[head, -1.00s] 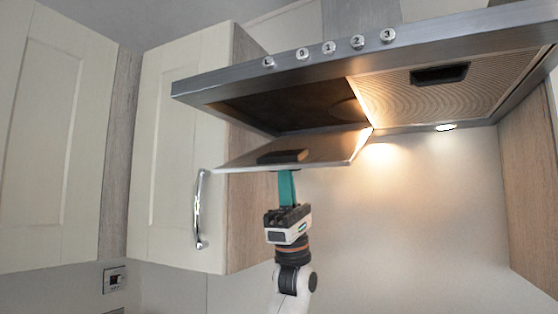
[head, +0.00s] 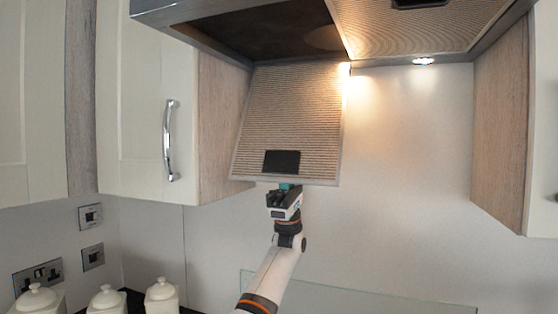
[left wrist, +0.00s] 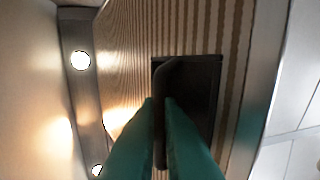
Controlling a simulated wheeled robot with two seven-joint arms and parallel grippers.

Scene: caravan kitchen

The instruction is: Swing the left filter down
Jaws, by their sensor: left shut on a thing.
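The left filter (head: 292,112) is a ribbed panel with a metal frame. It hangs steeply down from the hood's underside, its lower edge well below the hood. A dark handle plate (head: 282,161) sits near that lower edge. My left gripper (head: 287,187) is at the lower edge, its fingertips mostly hidden behind the panel in the head view. In the left wrist view the teal fingers (left wrist: 160,105) are shut on the dark handle (left wrist: 203,85) of the filter. My right gripper is not in view.
The right filter (head: 425,28) lies flat in the hood, with a lit lamp (head: 423,61) behind it. A wall cupboard (head: 150,110) with a chrome handle is close on the left, another on the right (head: 503,130). White canisters (head: 162,296) stand below left.

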